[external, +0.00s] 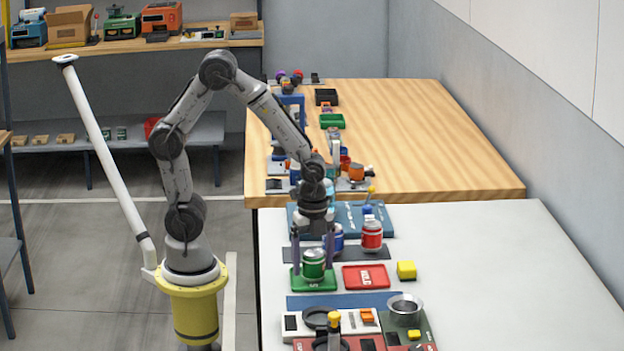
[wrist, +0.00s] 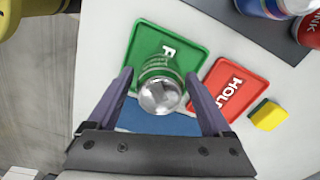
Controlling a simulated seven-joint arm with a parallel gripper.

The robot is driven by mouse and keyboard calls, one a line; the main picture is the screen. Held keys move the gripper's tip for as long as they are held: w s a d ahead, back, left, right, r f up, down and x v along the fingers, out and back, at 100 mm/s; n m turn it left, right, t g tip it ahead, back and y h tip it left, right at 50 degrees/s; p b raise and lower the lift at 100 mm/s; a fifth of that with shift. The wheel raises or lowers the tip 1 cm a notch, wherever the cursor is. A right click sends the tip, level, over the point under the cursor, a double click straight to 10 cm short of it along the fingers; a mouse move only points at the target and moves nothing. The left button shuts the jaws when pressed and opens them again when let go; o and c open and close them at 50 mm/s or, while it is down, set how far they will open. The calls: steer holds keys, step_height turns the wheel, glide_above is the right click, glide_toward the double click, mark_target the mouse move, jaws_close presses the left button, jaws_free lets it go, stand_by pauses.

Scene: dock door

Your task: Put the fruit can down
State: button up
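The green can (external: 314,264) stands upright on the green tray (external: 297,284). I cannot read its label, so I cannot confirm it is the fruit can. In the wrist view its silver lid (wrist: 160,96) faces the camera, and part of the green tray (wrist: 193,48) with white lettering shows around it. My gripper (external: 314,262) points down over the can, one finger on each side. In the wrist view my gripper (wrist: 160,76) is open, with a narrow gap between each finger and the can.
A red tray (external: 365,277) lies right of the green one, with a yellow block (external: 406,270) beyond it. A red can (external: 372,236) and a blue can (external: 338,238) stand on a dark mat behind. A metal bowl (external: 405,305) stands in front. The white table's right side is clear.

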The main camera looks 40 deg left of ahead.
mark_target(313, 251)
steer(key=shift+o, duration=0.4)
step_height(313, 251, up, 12)
steer(key=shift+r, duration=0.1)
steer(key=s+a+r+n+t, duration=0.1)
steer(key=a+r+n+t, duration=0.1)
steer(key=a+n, duration=0.8)
steer(key=s+a+r+n+t, duration=0.1)
steer(key=a+r+n+t, duration=0.2)
steer(key=a+n, duration=0.8)
steer(key=shift+r+n+t, duration=0.3)
steer(key=shift+n, duration=0.9)
